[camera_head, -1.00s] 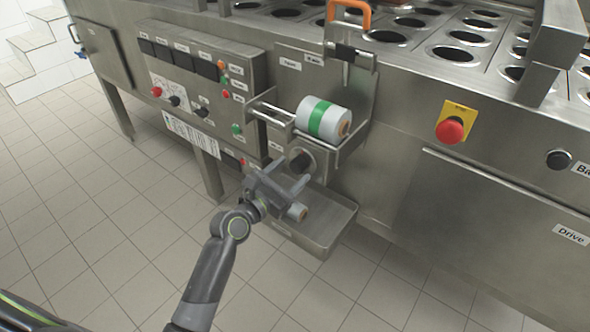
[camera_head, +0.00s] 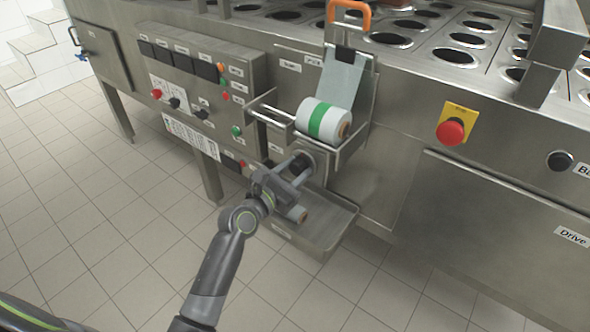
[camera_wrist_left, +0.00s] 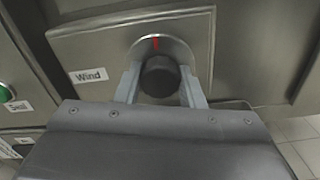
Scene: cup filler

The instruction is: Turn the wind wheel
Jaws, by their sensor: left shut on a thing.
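The wind wheel is a dark round knob (camera_wrist_left: 160,76) on a metal disc with a red mark at its top, beside a "Wind" label (camera_wrist_left: 88,75) in the left wrist view. In the head view the wheel (camera_head: 303,161) sits on the machine front below the film roll, partly hidden by my gripper. My left gripper (camera_head: 296,171) reaches it from the front. In the left wrist view its fingers (camera_wrist_left: 160,88) stand on both sides of the knob, shut on it. My right gripper is not in view.
A white roll with a green band (camera_head: 324,119) lies in a bracket above the wheel, its film running up behind. A red emergency button (camera_head: 451,131) is to the right.

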